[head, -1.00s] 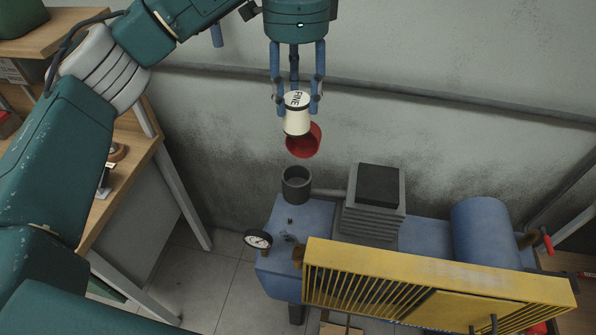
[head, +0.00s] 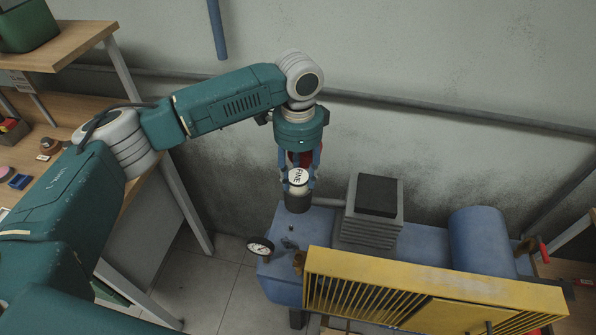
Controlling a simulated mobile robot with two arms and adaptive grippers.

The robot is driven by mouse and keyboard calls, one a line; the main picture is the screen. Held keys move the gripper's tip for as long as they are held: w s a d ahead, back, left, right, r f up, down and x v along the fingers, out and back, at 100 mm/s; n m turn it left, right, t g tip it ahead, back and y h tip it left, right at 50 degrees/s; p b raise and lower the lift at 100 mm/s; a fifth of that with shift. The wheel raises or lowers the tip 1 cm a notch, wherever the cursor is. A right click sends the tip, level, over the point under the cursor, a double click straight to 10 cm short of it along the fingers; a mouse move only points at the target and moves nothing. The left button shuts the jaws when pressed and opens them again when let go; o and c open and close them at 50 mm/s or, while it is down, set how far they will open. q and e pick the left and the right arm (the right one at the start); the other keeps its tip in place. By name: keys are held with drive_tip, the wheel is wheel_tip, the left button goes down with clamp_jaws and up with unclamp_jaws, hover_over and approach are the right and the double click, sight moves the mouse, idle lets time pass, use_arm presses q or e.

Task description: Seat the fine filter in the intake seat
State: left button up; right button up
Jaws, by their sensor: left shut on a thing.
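The fine filter (head: 299,178), a cream cylinder with "FINE" on its top, is held upright between the fingers of my left gripper (head: 298,184), which is shut on it. The intake seat (head: 297,203) is a dark round cup at the left end of the blue compressor tank. The filter is right at the seat's mouth and overlaps it in the head view. I cannot tell how deep its lower end sits, because the fingers and filter hide the rim. My right gripper is not in view.
The blue tank (head: 420,241) carries a grey finned block (head: 370,212), a dial gauge (head: 260,247) and a blue motor (head: 480,240). A yellow slatted guard (head: 430,287) stands in front. A red object (head: 303,158) shows behind the fingers. Wooden benches stand at left.

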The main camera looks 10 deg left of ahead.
sight(298, 176)
use_arm(q)
drive_tip(key=shift+f, duration=0.15)
drive_tip(key=o, duration=1.2)
drive_tip(key=shift+f, duration=0.1)
drive_tip(key=shift+c, duration=0.2)
drive_tip(key=shift+r, duration=0.45)
wheel_tip(298, 176, up, 11)
drive_tip(key=b, duration=0.3)
drive_tip(key=shift+r, duration=0.2)
drive_tip(key=shift+f, duration=0.1)
